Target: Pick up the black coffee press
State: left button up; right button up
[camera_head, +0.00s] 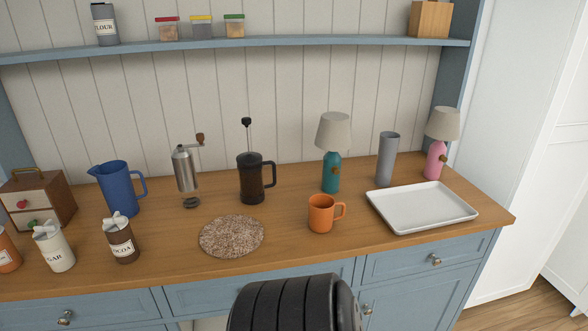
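The black coffee press (251,180) stands upright on the wooden counter, behind the round speckled mat. Its plunger rod is raised, with a black knob at the top, and its handle points to the right. Neither of my grippers can be seen in the head view. A black ribbed part at the bottom centre seems to be one of my arm links. Nothing hides the press.
A steel hand grinder (186,172) stands left of the press. An orange mug (321,214) is at its front right and a teal lamp (331,172) is further right. The speckled mat (232,236) lies in front. A white tray (421,206) and blue pitcher (119,190) flank these.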

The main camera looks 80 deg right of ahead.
aim_at(249, 167)
jog(key=z, duration=2.4)
jog(key=i+j, duration=0.1)
jog(key=j, duration=0.35)
jog(key=i+j, duration=0.1)
jog(key=j, duration=0.35)
jog(key=i+j+z, duration=0.1)
jog(key=j, duration=0.35)
